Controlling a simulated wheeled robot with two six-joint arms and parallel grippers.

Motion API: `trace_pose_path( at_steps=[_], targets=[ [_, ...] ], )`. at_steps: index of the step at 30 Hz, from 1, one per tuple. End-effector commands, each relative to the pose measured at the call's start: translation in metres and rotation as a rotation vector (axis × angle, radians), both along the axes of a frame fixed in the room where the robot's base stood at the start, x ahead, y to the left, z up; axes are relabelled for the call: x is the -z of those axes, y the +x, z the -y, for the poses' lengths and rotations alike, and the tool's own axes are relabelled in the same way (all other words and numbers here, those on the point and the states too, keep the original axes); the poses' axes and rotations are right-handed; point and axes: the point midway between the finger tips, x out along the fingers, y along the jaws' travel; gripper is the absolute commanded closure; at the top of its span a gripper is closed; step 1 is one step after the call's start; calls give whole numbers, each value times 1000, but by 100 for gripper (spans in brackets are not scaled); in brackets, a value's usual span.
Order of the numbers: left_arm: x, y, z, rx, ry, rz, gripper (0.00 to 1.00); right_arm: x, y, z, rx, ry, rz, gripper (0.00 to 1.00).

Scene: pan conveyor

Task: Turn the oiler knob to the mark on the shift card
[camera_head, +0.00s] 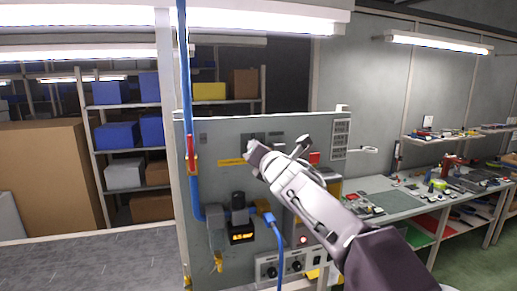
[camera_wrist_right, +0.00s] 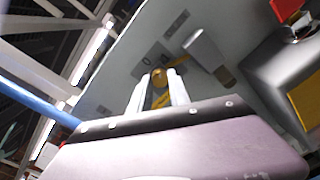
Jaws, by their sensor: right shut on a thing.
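A small brass knob (camera_wrist_right: 158,76) on the grey panel shows in the right wrist view, with a dark plate marked 0 (camera_wrist_right: 148,60) beside it. My right gripper (camera_wrist_right: 160,88) has its two pale fingers on either side of this knob and is shut on it. In the head view my right gripper (camera_head: 253,156) reaches the upper part of the grey panel (camera_head: 215,136) and hides the knob. I cannot make out the knob's pointer or any shift card. My left gripper is not in view.
A blue pipe (camera_head: 186,90) with a red handle (camera_head: 190,150) runs up the panel's left side. Below are an orange display (camera_head: 242,236) and a box with black knobs (camera_head: 270,271). A cluttered workbench (camera_head: 400,202) stands right.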

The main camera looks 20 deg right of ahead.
Motion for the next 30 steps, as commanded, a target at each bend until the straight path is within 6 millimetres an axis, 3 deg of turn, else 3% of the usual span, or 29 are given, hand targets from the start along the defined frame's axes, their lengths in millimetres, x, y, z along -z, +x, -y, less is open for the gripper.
trace_pose_path(
  at_steps=[30],
  targets=[
    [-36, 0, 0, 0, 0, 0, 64, -2, 0, 2, 1, 961, -35, 100]
  ],
)
